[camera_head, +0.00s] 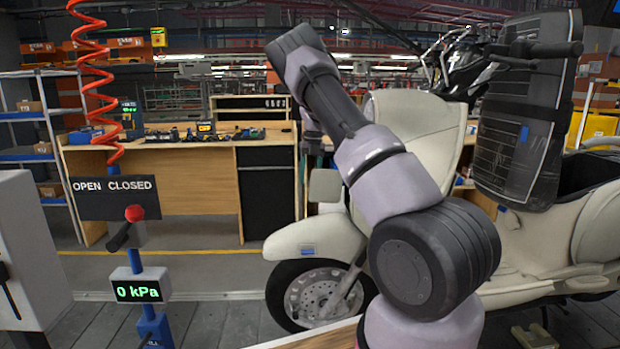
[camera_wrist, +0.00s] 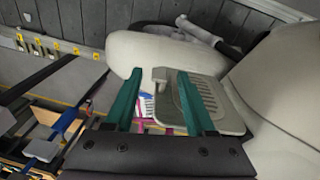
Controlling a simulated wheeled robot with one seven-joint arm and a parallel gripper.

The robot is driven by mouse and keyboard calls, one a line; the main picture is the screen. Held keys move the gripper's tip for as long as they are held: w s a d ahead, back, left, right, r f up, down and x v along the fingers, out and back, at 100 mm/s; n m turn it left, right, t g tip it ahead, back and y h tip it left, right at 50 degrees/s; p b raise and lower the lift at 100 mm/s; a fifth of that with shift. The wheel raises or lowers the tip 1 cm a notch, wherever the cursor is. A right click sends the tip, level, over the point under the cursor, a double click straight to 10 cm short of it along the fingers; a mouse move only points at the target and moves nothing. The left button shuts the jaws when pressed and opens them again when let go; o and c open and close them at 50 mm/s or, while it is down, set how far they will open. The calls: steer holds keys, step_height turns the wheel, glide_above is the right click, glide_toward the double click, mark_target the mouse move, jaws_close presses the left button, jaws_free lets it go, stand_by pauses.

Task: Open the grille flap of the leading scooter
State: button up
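The cream scooter (camera_head: 419,130) stands at the right, its front wheel toward the left. Its grille flap (camera_head: 325,187) is a small pale plate that stands out from the front of the body, above the front fender. In the wrist view the slotted flap (camera_wrist: 226,118) shows close up, with its left edge and tab between my fingers and my right finger overlapping it. My gripper (camera_wrist: 160,74) has two green fingers, apart, with nothing clamped between them. I cannot tell whether a finger touches the flap. In the head view my arm hides most of the gripper.
A post with a 0 kPa display (camera_head: 138,290) and an OPEN CLOSED sign (camera_head: 115,198) stands at the left, below a red coiled hose (camera_head: 92,75). A wooden workbench (camera_head: 190,180) stands behind. The white fender (camera_wrist: 135,48) lies beyond my fingertips.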

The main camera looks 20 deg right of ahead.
step_height(320, 180, up, 11)
steer(key=d, duration=0.1)
steer(key=shift+w, duration=0.35)
steer(key=shift+d+f, duration=0.1)
steer(key=shift+f, duration=0.05)
stand_by(0.4)
